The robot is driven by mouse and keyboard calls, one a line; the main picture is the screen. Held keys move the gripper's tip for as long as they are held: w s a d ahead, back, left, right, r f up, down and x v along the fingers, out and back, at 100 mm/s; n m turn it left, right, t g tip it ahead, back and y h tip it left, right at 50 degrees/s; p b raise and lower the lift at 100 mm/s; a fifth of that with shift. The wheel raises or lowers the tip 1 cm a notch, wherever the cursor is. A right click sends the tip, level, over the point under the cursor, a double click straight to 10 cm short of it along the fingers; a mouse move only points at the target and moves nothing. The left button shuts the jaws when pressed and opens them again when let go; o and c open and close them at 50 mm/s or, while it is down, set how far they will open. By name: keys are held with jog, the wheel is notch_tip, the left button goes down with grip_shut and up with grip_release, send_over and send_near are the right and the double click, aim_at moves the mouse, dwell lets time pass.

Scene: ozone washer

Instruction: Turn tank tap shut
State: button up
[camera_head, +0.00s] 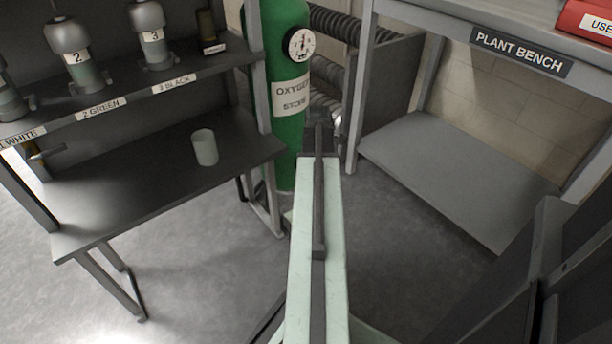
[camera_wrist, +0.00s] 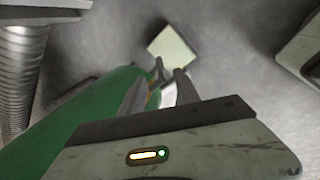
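The green oxygen tank (camera_head: 290,135) stands behind the two benches, with a round white gauge (camera_head: 301,43) on its upper front and a white label below. Its top is cut off by the frame, and I cannot make out a tap there. My arm reaches to the tank's right side. In the wrist view the tank (camera_wrist: 75,135) fills the lower left. My gripper (camera_wrist: 168,72) is beside it with its two fingers apart. A small yellowish and white patch shows between the fingers; I cannot tell whether it is part of the tap or touches them.
A dark shelf bench (camera_head: 150,185) at left holds a pale cup (camera_head: 204,147), with numbered bottles above. The plant bench (camera_head: 450,175) stands at right, a red box (camera_head: 587,20) on top. Ribbed hoses (camera_head: 335,25) run behind the tank. A pale square (camera_wrist: 172,47) lies beyond my fingers.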

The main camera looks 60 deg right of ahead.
jog(key=b+x, duration=0.7)
jog(key=x, duration=0.1)
jog(key=shift+b, duration=0.35)
jog(key=shift+r, duration=0.1)
grip_shut()
jog(key=shift+w+a, duration=0.15)
jog(key=shift+w, duration=0.05)
dwell(0.7)
